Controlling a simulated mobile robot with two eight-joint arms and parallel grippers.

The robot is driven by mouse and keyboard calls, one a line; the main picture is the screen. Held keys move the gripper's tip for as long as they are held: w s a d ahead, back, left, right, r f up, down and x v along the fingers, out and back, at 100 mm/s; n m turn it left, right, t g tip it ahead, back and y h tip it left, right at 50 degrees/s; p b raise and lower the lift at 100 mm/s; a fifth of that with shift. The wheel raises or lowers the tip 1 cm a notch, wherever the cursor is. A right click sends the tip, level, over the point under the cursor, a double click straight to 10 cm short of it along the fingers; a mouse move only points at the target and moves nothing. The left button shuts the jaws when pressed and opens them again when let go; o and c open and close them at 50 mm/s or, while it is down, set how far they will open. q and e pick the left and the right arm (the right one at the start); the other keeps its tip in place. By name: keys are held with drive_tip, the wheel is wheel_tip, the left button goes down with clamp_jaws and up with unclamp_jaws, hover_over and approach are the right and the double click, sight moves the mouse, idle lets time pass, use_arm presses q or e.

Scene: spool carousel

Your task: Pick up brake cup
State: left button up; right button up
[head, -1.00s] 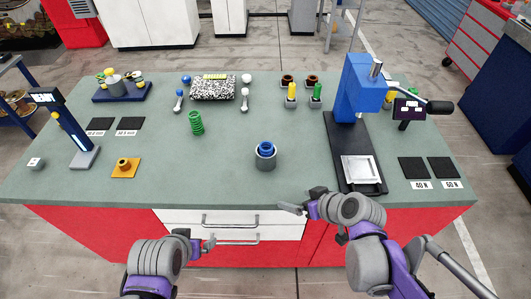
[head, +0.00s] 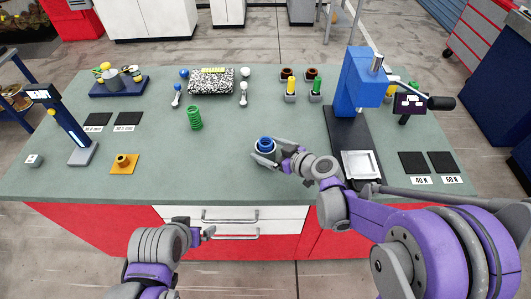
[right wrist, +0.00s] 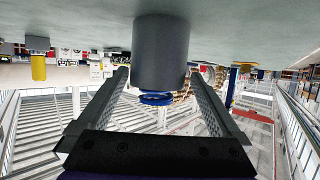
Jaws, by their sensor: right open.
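The brake cup looks to be the dark grey cup (head: 264,151) with a blue ringed piece (head: 265,142) in its top, upright near the table's front middle. In the right wrist view the cup (right wrist: 161,52) appears upside down, with the blue piece (right wrist: 156,99) at its lower end. My right gripper (head: 266,157) is at the cup, open, with one finger on either side. The wrist view shows the fingers (right wrist: 160,80) flanking the cup's blue end; contact cannot be told. My left gripper (head: 208,233) is in front of the drawers, away from the cup; its jaws are unclear.
A blue press (head: 362,80) on a black base stands right of the cup. A green spring (head: 195,118) stands to the left, and an orange plate (head: 124,164) with a flanged piece lies farther left. The tabletop between cup and spring is clear.

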drive_tip(key=x, duration=0.5)
drive_tip(key=shift+d, duration=0.15)
drive_tip(key=shift+r, duration=0.1)
drive_tip(key=c, duration=1.2)
